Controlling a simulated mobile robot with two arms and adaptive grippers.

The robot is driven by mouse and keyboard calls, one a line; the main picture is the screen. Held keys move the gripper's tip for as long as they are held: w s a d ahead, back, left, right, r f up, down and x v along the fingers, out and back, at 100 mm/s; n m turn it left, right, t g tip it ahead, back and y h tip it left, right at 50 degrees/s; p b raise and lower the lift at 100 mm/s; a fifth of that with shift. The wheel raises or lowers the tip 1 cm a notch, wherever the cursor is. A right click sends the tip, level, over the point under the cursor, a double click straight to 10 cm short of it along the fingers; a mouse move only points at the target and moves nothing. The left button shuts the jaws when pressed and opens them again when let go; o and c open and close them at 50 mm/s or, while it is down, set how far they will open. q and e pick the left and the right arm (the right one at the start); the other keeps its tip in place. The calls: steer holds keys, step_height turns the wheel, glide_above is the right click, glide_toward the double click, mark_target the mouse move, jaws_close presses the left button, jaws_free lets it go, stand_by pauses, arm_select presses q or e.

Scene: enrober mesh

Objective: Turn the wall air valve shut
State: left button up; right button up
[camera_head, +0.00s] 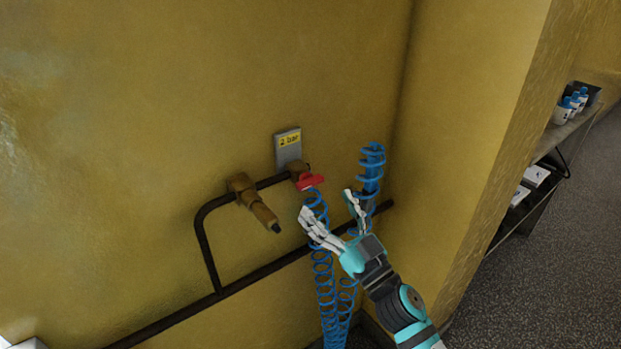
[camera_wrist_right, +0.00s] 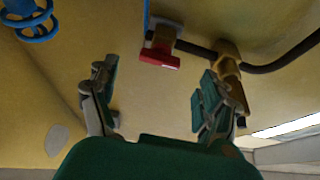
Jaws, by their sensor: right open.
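The wall air valve has a red handle (camera_head: 310,181) on a brass body (camera_head: 298,168) at the end of a dark pipe, below a grey plate marked "2 bar" (camera_head: 288,147). In the right wrist view the red handle (camera_wrist_right: 159,58) shows beyond the fingertips, between the two fingers and above the middle. My right gripper (camera_head: 329,201) is open and empty, just below and to the right of the handle in the head view. It appears apart from the handle. The right wrist view shows its spread fingers (camera_wrist_right: 161,85). My left gripper is in neither view.
A blue coiled hose (camera_head: 324,270) hangs below the valve, behind my right gripper. Another blue coil (camera_head: 371,168) is on the wall to the right. A brass fitting (camera_head: 252,201) juts out left of the valve. A shelf (camera_head: 566,128) with bottles stands far right.

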mark_target(311, 181)
steer(key=x, duration=0.7)
steer(key=c, duration=1.2)
steer(key=shift+p, duration=0.3)
